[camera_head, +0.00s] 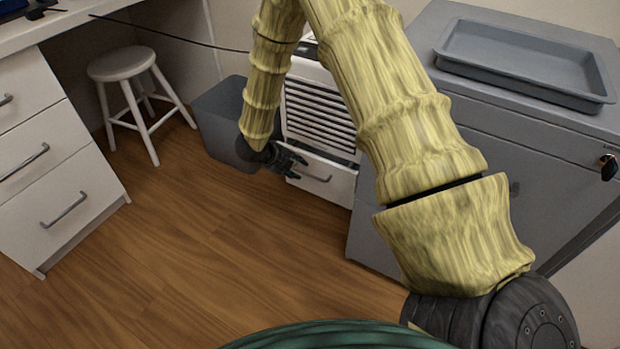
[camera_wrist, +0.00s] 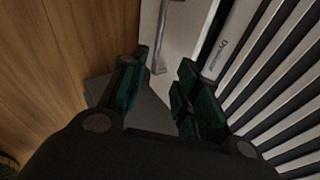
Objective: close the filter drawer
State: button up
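The filter drawer (camera_head: 322,181) is the low white drawer of a white unit with a slatted grille (camera_head: 318,112). A dark gap shows above its front, so it looks partly out; how far I cannot tell. Its grey bar handle (camera_head: 316,178) faces the room. My gripper (camera_head: 287,161) is by the drawer's upper left corner; contact cannot be told. In the wrist view my gripper (camera_wrist: 158,92) is open with nothing between its green-padded fingers. The white drawer front (camera_wrist: 180,28) and its handle (camera_wrist: 160,38) lie beyond the fingers, with the grille (camera_wrist: 275,85) at the right.
A grey bin (camera_head: 218,122) stands just left of the unit. A grey cabinet (camera_head: 480,150) with a tray (camera_head: 525,62) on top is to the right. A white stool (camera_head: 125,68) and a white desk with drawers (camera_head: 50,160) are left. The wooden floor (camera_head: 220,255) in front is clear.

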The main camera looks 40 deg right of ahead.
jog(key=f+n+h, duration=0.1)
jog(key=f+n, duration=0.1)
jog(key=n, duration=0.2)
jog(key=n+t+h+b, duration=0.5)
jog(key=n+h+b, duration=0.15)
jog(key=n, duration=2.75)
send_near(310, 176)
jog(key=shift+y, duration=0.45)
jog(key=shift+r+b+x, duration=0.15)
jog(key=shift+b+x, duration=1.35)
jog(key=shift+x, duration=1.1)
jog(key=shift+r+b+x, duration=0.15)
jog(key=shift+b+x, duration=1.35)
jog(key=shift+x, duration=1.15)
jog(key=shift+c, duration=0.5)
grip_shut()
